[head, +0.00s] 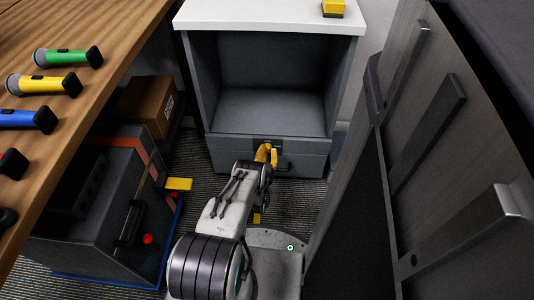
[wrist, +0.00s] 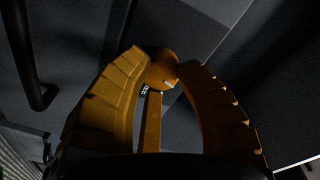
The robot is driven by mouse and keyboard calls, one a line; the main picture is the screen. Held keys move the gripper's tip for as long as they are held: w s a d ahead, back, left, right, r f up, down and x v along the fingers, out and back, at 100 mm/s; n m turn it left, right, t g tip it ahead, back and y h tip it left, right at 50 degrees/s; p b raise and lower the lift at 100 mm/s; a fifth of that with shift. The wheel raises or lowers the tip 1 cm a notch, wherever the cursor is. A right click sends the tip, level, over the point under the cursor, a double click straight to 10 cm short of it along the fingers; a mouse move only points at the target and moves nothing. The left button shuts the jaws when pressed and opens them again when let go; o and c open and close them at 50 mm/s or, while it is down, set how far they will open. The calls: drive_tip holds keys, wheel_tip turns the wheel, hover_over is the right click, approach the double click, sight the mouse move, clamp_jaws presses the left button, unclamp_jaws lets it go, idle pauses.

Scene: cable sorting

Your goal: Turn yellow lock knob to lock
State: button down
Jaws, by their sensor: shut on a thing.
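The yellow lock knob (wrist: 162,72) sits on the dark grey drawer front and shows between my fingertips in the wrist view. It has a round head and a narrow yellow bar (wrist: 151,122) running down from it. My gripper (wrist: 160,70) has its two yellow fingers closed on the sides of the round head. In the head view my gripper (head: 265,154) is at the upper middle of the drawer front (head: 229,152), below the open grey compartment. There the knob is hidden behind the fingers.
A dark cabinet with bar handles (head: 429,110) stands close on the right. A wooden table (head: 75,115) with several microphones is at left, with a grey case (head: 115,200) below it.

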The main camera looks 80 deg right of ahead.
drive_tip(key=shift+d+f+n+b, duration=0.15)
drive_tip(key=shift+n+b, duration=0.7)
drive_tip(key=shift+n, duration=0.15)
drive_tip(key=shift+r+n+b, duration=0.3)
drive_tip(key=shift+n+b, duration=0.05)
drive_tip(key=shift+n, duration=0.45)
drive_tip(key=c, duration=1.2)
unclamp_jaws()
drive_tip(key=o, duration=0.4)
drive_tip(key=shift+f, duration=0.1)
